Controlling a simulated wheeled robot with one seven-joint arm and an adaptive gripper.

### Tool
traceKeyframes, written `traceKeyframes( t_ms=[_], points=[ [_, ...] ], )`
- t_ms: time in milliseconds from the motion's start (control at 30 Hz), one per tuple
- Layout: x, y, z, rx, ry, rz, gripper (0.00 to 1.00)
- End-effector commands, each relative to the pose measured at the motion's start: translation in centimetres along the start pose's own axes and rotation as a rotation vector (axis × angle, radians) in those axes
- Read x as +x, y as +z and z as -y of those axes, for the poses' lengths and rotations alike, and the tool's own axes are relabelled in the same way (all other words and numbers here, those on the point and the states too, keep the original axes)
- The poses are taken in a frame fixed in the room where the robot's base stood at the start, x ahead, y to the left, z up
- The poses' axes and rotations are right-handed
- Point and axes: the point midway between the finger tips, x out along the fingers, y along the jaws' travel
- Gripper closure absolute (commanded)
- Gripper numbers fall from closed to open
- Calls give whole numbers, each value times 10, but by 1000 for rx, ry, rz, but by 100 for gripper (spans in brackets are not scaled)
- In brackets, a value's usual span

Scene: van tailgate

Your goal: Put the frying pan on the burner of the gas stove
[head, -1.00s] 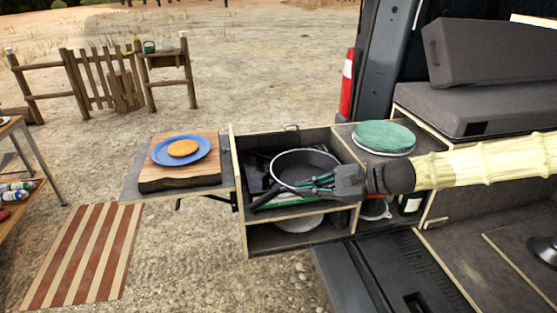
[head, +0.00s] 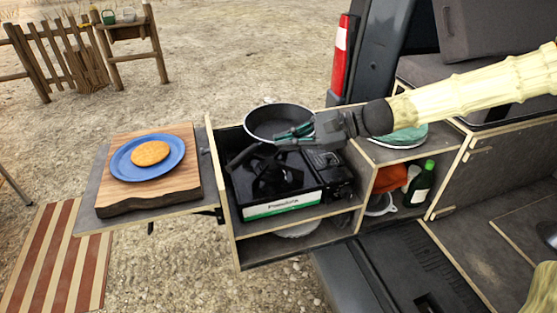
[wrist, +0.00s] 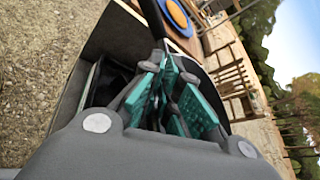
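The dark frying pan (head: 280,122) is held in the air, seen over the back edge of the drawer box in the head view. My gripper (head: 296,136) is closed around its black handle, which sticks out to the lower left past the fingers. The wrist view shows the handle (wrist: 153,18) between the green-padded fingers (wrist: 165,95). The gas stove (head: 285,200) sits in the drawer's top compartment. Its black burner (head: 277,180) is bare and lies below and in front of the pan. Part of the stove's back is hidden by my gripper.
A wooden board (head: 150,195) with a blue plate (head: 127,172) and a round orange-brown food (head: 150,153) is left of the stove. A green round item (head: 405,137) lies on the right counter, partly behind my arm.

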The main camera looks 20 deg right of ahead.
Motion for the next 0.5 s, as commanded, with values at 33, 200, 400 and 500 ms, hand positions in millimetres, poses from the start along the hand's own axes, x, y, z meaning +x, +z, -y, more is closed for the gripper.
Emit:
traceKeyframes(
  t_ms=[33, 200, 400, 500],
  points=[
    [3, -6, -4, 5, 1, 1, 100],
    [9, -23, -14, 3, -1, 0, 100],
    [14, -34, -21, 1, -1, 0, 100],
    [15, -36, -22, 1, -1, 0, 100]
  ],
)
